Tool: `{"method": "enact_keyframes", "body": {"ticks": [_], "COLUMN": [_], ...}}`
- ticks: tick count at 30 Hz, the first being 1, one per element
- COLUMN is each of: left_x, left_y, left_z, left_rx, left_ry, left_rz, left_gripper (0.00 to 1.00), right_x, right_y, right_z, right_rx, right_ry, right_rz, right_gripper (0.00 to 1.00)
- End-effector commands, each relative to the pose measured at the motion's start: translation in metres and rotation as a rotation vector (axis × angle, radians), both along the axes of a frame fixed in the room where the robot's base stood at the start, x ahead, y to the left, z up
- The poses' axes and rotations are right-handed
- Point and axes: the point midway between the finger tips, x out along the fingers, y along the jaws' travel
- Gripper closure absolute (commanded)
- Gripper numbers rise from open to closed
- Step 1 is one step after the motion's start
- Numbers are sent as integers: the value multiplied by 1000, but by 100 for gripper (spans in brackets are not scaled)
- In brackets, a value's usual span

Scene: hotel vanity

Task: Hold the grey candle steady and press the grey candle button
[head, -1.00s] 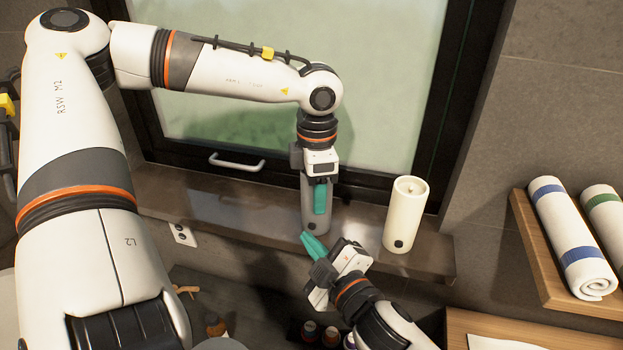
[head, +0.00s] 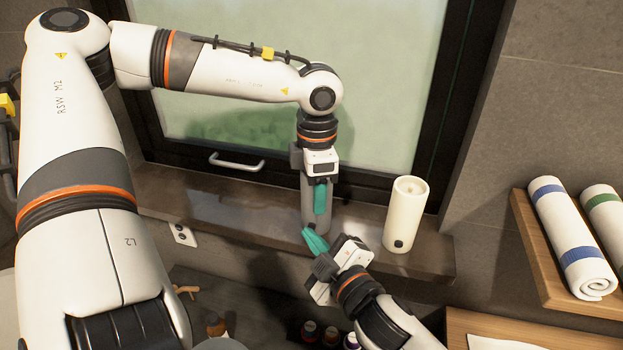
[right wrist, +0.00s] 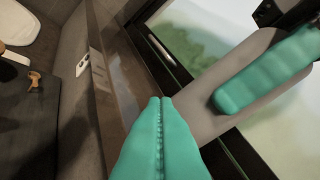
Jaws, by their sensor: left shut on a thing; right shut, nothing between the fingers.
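The grey candle (head: 307,208) stands upright on the dark window ledge. My left gripper (head: 320,200) comes down from above and is shut on it, with a teal finger along its side. In the right wrist view the candle (right wrist: 205,112) shows beside my left gripper's teal finger (right wrist: 265,78). My right gripper (head: 308,232) is shut and empty. Its teal fingertips are at the candle's lower front in the head view and cover the place of the button, which I cannot see. In the right wrist view the fingertips (right wrist: 160,103) overlap the candle's end; contact cannot be told.
A cream candle (head: 406,215) with a dark button stands to the right on the ledge (head: 190,200). Rolled towels (head: 572,238) lie on a wooden shelf at the far right. Small bottles (head: 320,333) stand below the ledge. The ledge's left part is clear.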

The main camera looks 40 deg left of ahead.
Motion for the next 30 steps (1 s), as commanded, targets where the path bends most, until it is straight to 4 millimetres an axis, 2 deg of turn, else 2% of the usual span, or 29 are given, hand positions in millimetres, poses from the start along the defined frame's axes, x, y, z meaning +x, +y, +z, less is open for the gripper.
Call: {"method": "enact_keyframes", "body": {"ticks": [22, 30], "left_x": [0, 0], "left_y": [0, 0], "left_z": [0, 0], "left_rx": [0, 0], "left_ry": [0, 0], "left_rz": [0, 0], "left_gripper": [77, 77], "right_x": [5, -3], "right_y": [3, -2], "right_z": [0, 0], "right_rx": [-1, 0], "right_ry": [0, 0], "right_rz": [-1, 0], "right_gripper": [100, 100]}}
